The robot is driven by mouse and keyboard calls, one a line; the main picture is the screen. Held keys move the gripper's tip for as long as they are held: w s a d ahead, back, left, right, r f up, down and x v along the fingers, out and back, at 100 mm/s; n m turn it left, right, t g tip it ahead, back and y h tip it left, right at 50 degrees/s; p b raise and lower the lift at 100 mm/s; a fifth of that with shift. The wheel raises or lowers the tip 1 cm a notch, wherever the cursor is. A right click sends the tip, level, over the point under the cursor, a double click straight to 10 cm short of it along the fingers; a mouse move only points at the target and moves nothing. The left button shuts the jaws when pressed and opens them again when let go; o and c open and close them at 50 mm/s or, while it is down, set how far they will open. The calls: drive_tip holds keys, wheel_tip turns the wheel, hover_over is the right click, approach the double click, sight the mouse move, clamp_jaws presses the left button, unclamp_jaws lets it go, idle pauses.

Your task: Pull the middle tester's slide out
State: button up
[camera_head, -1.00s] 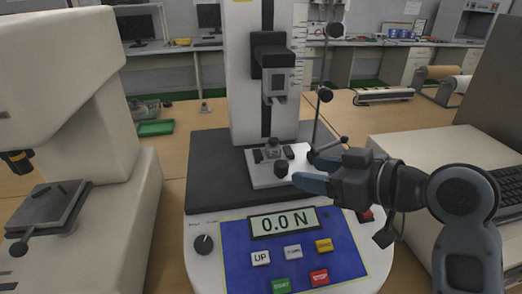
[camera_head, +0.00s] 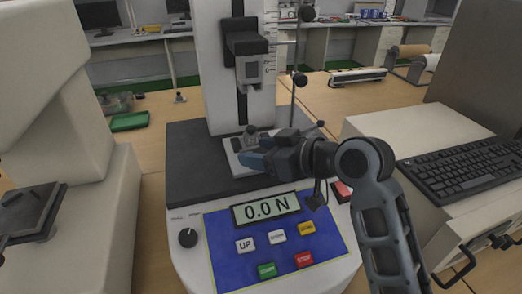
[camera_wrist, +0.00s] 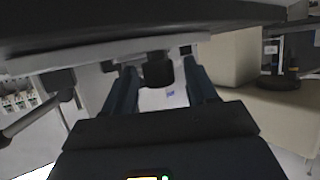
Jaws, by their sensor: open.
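The middle tester (camera_head: 190,240) has a blue panel, and its display reads 0.0 N. Its light metal slide (camera_head: 231,146) lies on the dark base plate under the column, partly hidden behind my gripper (camera_head: 252,163). The slide's front edge crosses the top of the wrist view (camera_wrist: 95,53). The slide's dark knob (camera_wrist: 158,70) shows between my two blue fingers there, with a visible gap on both sides. My gripper is open around the knob and not closed on it. In the head view the knob is hidden by my gripper.
A white tester (camera_head: 70,130) stands close on the left. A keyboard (camera_head: 465,160) lies on a light cabinet at the right. A thin upright rod (camera_head: 294,95) stands behind my gripper beside the column. A green tray (camera_head: 130,121) lies on the table behind.

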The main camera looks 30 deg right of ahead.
drive_tip(key=shift+c, duration=0.5)
clamp_jaws()
